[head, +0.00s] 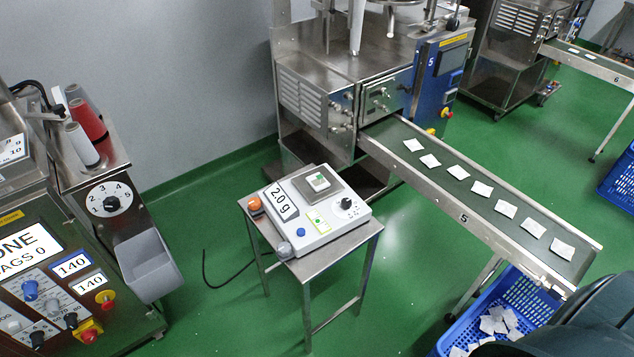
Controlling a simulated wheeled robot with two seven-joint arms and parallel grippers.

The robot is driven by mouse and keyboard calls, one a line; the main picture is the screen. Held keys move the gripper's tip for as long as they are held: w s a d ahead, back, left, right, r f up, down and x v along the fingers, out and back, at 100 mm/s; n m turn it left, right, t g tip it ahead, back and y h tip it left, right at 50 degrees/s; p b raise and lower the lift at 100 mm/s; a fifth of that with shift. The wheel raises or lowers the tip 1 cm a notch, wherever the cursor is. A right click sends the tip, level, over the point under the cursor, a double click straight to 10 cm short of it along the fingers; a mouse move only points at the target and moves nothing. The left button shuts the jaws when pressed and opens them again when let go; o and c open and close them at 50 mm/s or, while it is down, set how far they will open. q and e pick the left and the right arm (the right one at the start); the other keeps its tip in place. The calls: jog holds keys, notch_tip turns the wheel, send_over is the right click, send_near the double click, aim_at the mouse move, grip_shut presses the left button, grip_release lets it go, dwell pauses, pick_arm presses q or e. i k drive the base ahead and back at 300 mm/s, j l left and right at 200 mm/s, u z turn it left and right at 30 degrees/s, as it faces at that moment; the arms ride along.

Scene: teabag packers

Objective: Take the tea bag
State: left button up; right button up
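Several white tea bags lie spaced in a row on the dark belt of the conveyor (392,128) marked 5. The nearest tea bag (562,248) is close to the belt's right end, with another tea bag (534,228) just behind it. More loose tea bags (497,318) lie in a blue crate (447,341) on the floor below the belt's end. Neither of my grippers shows in the head view. A dark rounded shape at the bottom right corner hides part of the crate.
A small steel table (318,262) holds a scale (333,218) with a small pack on its plate. A machine with a grey chute (148,265) stands at the left. A packing machine (318,95) stands behind conveyor 5.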

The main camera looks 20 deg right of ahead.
aim_at(318, 182)
jog(key=i+l+z, duration=0.35)
jog(key=l, duration=0.15)
jog(key=i+l+z, duration=0.3)
jog(key=l, duration=0.15)
